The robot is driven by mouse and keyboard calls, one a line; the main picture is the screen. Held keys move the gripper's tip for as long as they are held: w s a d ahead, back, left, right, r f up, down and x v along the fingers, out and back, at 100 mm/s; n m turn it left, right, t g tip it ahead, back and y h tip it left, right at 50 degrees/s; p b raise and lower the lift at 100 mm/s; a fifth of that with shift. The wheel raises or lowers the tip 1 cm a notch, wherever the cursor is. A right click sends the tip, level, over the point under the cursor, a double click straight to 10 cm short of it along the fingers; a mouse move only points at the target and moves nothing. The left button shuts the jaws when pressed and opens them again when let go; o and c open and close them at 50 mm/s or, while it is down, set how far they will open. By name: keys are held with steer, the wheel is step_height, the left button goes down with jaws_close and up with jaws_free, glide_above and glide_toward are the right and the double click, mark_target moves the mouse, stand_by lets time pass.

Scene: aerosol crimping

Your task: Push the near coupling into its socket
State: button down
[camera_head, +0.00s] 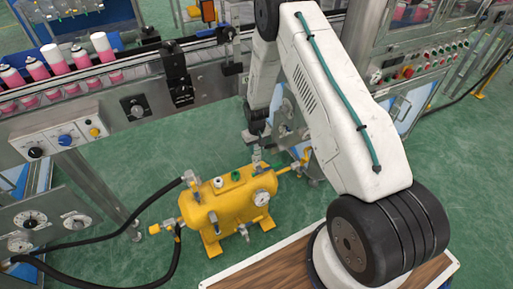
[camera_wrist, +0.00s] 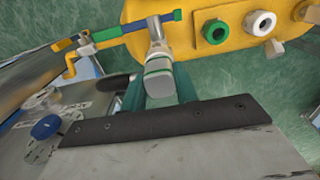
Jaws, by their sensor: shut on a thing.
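The yellow tank (camera_head: 232,208) stands on the green floor with fittings and a round gauge on it. My gripper (camera_wrist: 158,88) is shut on a grey fitting (camera_wrist: 157,56) beside the tank in the wrist view. I cannot tell whether this fitting is the near coupling, or whether it is seated. A blue and green bar (camera_wrist: 108,34) crosses close behind it. Two hose couplings show at the tank's left, an upper one (camera_head: 189,177) and a lower one (camera_head: 156,229).
Black hoses (camera_head: 130,224) run from the left machine to the tank. The control box (camera_head: 62,139) and conveyor (camera_head: 150,70) stand behind and left. Ports with green (camera_wrist: 214,32) and white (camera_wrist: 260,23) rings face the wrist camera. Green floor is clear in front of the tank.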

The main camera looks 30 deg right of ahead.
steer(key=shift+f, duration=0.1)
stand_by(0.8)
steer(key=c, duration=1)
jaws_free()
step_height(320, 180, up, 8)
steer(key=shift+f, duration=0.1)
steer(key=shift+s, duration=0.1)
